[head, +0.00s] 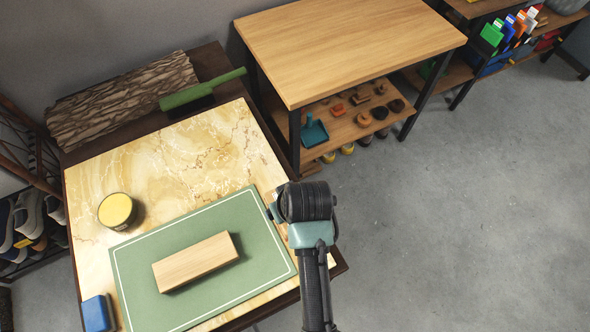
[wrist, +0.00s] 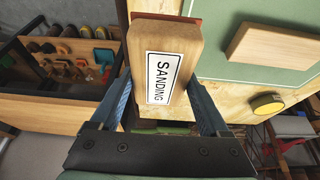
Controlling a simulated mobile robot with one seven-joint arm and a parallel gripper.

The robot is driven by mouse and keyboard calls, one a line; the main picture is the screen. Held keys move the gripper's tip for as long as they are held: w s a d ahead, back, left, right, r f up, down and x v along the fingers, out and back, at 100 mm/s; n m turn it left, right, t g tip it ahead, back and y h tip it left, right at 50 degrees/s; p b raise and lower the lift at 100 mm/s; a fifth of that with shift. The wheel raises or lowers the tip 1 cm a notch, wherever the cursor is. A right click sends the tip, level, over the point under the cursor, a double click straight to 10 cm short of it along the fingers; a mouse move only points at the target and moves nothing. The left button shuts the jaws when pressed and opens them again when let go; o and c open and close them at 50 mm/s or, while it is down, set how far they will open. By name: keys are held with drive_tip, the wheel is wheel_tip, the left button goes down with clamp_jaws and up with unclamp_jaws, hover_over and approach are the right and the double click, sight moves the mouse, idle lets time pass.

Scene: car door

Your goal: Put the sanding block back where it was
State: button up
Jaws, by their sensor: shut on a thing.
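The sanding block (wrist: 182,38) is a light wooden block with a reddish underside and a white label reading SANDING. In the wrist view my gripper (wrist: 162,86) is shut on it, one finger on each side of the label. In the head view my gripper (head: 274,208) is over the right edge of the marble-topped table (head: 215,140), beside the green mat (head: 252,225). My own arm hides most or all of the sanding block there. Whether the block touches the table I cannot tell.
A plain wooden block (head: 195,262) lies on the mat. A yellow-lidded tin (head: 117,211), a blue block (head: 96,314) and a green-handled brush (head: 203,88) are around it. Right of the table stands a bench (head: 350,45); its lower shelf (head: 345,130) holds several small things and a teal dustpan (head: 314,131).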

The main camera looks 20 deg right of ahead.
drive_tip(key=shift+w+d+f+b, duration=0.2)
drive_tip(key=shift+d+f+b, duration=0.2)
drive_tip(key=shift+d+f, duration=0.7)
wheel_tip(320, 180, down, 5)
drive_tip(key=shift+a+f, duration=0.1)
drive_tip(key=shift+f, duration=0.1)
drive_tip(key=shift+f+b, duration=0.35)
drive_tip(key=shift+f, duration=1.65)
drive_tip(key=shift+f, duration=0.1)
drive_tip(key=o, duration=0.9)
drive_tip(key=p+v, duration=0.1)
drive_tip(key=v, duration=1.1)
drive_tip(key=shift+p, duration=0.4)
